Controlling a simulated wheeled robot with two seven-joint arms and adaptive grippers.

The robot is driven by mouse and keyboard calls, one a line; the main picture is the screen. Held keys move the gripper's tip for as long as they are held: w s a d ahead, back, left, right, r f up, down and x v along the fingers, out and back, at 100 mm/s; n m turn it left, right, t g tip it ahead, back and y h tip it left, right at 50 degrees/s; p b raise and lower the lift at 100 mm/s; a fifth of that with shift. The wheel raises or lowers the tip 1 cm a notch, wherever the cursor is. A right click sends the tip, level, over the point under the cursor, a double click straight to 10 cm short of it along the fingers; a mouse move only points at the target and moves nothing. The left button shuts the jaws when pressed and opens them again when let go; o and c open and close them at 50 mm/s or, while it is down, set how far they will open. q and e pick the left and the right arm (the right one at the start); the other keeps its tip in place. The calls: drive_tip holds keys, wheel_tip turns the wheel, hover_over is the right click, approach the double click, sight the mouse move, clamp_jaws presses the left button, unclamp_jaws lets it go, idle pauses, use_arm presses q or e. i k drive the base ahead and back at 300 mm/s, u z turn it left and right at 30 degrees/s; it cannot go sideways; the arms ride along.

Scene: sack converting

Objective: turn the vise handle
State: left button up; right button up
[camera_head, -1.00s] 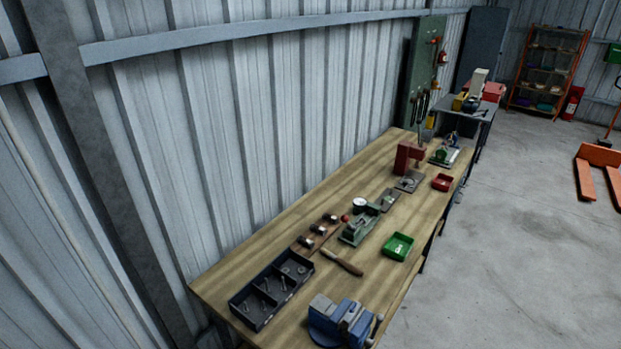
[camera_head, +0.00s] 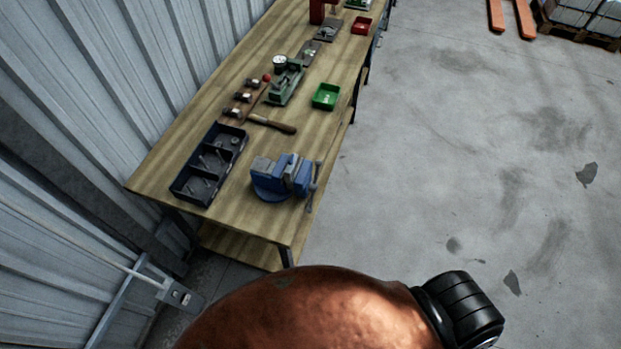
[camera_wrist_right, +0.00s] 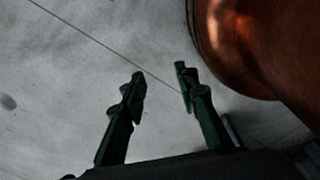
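The blue vise (camera_head: 283,179) is mounted at the near right corner of the wooden workbench (camera_head: 225,215). Its grey handle (camera_head: 314,186) is on the right side, by the bench's front edge, and looks roughly upright. Neither gripper is near the vise in the head view. My right gripper (camera_wrist_right: 160,80) shows in the right wrist view with its dark green fingers apart and nothing between them, over bare concrete floor. My left gripper is in neither view.
A black compartment tray (camera_head: 208,165) lies left of the vise, with a wooden-handled tool (camera_head: 272,124) and a green bin (camera_head: 326,96) behind it. The corrugated wall (camera_head: 110,80) runs along the bench's left side. The concrete floor (camera_head: 450,150) on the right is open.

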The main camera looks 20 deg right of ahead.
sight(313, 188)
drive_tip(key=u, duration=1.55)
drive_tip(key=k, duration=1.1)
drive_tip(key=z, duration=1.2)
drive_tip(key=i, duration=0.5)
drive_tip(key=z, duration=0.05)
